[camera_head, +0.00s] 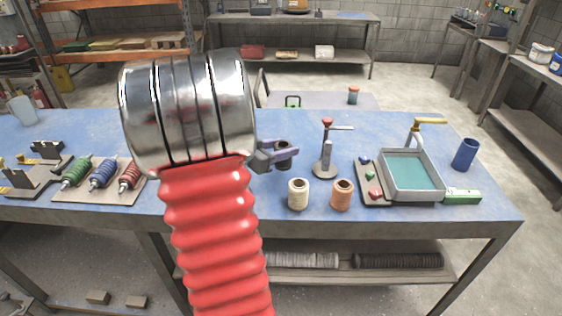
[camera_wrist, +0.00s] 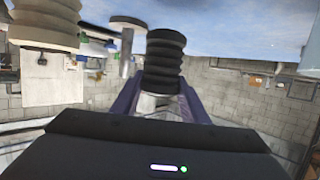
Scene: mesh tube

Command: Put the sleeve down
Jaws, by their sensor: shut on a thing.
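The sleeve appears to be the dark ribbed cylinder (camera_wrist: 165,52) between the two fingers of my gripper (camera_wrist: 158,103) in the wrist view. A silvery piece shows at its near end. In the head view my gripper (camera_head: 275,155) is a small grey-purple pair of fingers over the middle of the blue table (camera_head: 400,213). It is shut on the dark sleeve (camera_head: 284,154), which is partly hidden by the fingers. I cannot tell whether the sleeve touches the table or hangs above it.
A cream spool (camera_head: 298,194) and an orange spool (camera_head: 342,194) stand to the right, before a red-topped stand (camera_head: 326,150). Farther right are a grey tray (camera_head: 413,197) and a blue cup (camera_head: 465,154). A rack of ribbed pieces (camera_head: 101,175) is left. My arm hides the table between.

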